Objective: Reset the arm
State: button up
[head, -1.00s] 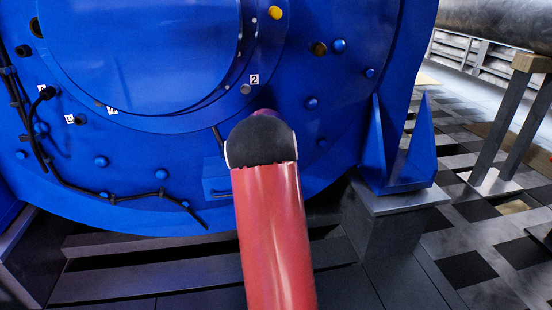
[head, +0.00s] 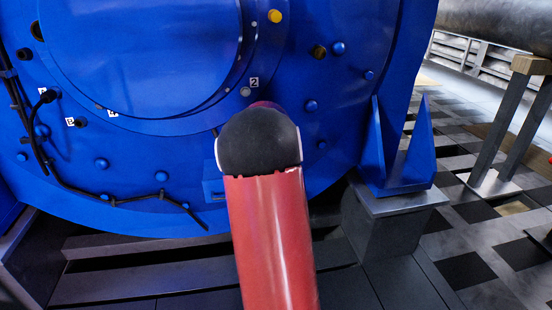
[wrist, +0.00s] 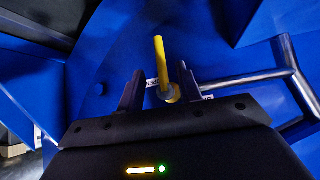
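My gripper (wrist: 159,73) shows in the wrist view with its two dark fingers apart. Between and beyond the fingers is a yellow rod (wrist: 159,60) with a grey round part at its lower end. The rod looks clear of both fingers, and I see nothing clamped. In the head view my red arm with its black joint rises in front of the large blue motor housing (head: 130,60). The gripper is hidden there behind my arm.
A bent metal bar (wrist: 240,79) lies right of the fingers in the wrist view. In the head view, a black cable (head: 90,196) runs along the housing, a blue bracket (head: 405,170) stands to the right, and a trestle leg (head: 508,125) stands farther right on the checkered floor.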

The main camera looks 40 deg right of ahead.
jog(key=shift+s+a+r, duration=0.3)
jog(key=shift+r, duration=0.05)
dwell(0.3)
jog(key=s+a+r+n+y+p, duration=0.1)
jog(key=s+a+r+y, duration=0.2)
jog(key=a, duration=0.6)
jog(key=s+a+r+n+p, duration=0.25)
jog(key=a+r, duration=0.25)
jog(key=a, duration=0.4)
jog(key=s+a+r+n+y, duration=0.15)
jog(key=s+a+r, duration=0.25)
jog(key=a, duration=0.5)
jog(key=s+a+n+y+p, duration=0.1)
jog(key=s+a, duration=0.5)
jog(key=s, duration=0.2)
jog(key=s+a+n+p, duration=0.2)
jog(key=s+a, duration=0.4)
jog(key=s, duration=0.3)
jog(key=shift+a+g+y, duration=0.25)
jog(key=shift+g+y, duration=0.1)
jog(key=shift+g, duration=0.05)
